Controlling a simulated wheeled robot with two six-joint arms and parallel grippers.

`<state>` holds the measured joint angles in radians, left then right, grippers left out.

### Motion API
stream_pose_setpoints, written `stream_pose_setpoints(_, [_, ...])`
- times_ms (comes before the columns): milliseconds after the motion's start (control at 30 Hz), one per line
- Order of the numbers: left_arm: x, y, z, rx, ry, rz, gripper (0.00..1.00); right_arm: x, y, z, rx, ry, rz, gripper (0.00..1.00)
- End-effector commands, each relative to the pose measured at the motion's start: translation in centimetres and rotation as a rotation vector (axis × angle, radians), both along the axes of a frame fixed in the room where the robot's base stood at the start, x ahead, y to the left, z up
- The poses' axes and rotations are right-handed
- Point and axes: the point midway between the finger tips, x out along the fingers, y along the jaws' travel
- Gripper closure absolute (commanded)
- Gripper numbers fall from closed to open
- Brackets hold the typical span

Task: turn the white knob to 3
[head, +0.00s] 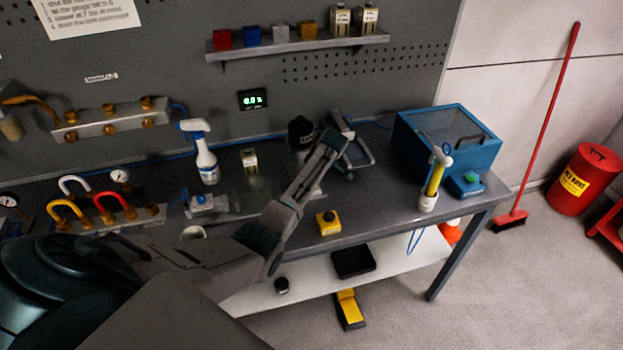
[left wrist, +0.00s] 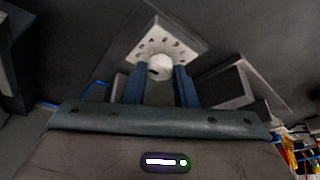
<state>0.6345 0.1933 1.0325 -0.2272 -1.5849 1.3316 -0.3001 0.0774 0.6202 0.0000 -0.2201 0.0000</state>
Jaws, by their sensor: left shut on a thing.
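The white knob (left wrist: 159,67) shows in the left wrist view, in front of a white square dial plate (left wrist: 170,42) with dark marks around it. The marks are too small to read surely. A dark slot or mark shows on the knob's face. My left gripper (left wrist: 159,80) is shut on the knob, one blue finger on each side. In the head view my left arm reaches over the bench and its gripper (head: 333,145) is at the back, beside a dark cylinder. It hides the knob there. My right gripper is in neither view.
A green-lit display (head: 252,99) hangs on the pegboard. A spray bottle (head: 204,155) stands left of my arm, a yellow button box (head: 328,222) in front, and a blue case (head: 447,140) to the right. A shelf (head: 300,44) with blocks is above.

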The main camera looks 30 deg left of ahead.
Motion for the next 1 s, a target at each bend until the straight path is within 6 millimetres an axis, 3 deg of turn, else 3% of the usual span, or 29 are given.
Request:
stream_pose_setpoints(267, [0.1,0.0,0.1,0.000,-0.002,-0.001,0.98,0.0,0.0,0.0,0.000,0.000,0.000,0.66])
stream_pose_setpoints(300, [0.1,0.0,0.1,0.000,-0.002,-0.001,0.73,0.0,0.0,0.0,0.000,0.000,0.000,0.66])
stream_pose_setpoints(400, [0.1,0.0,0.1,0.000,-0.002,-0.001,0.53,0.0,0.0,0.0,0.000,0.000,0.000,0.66])
stream_pose_setpoints(767, [0.0,-0.2,0.3,0.000,-0.001,-0.002,0.53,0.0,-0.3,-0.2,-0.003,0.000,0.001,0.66])
stream_pose_setpoints(1000, [0.0,-1.7,3.6,0.000,-0.007,-0.003,0.53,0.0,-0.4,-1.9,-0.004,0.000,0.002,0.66])
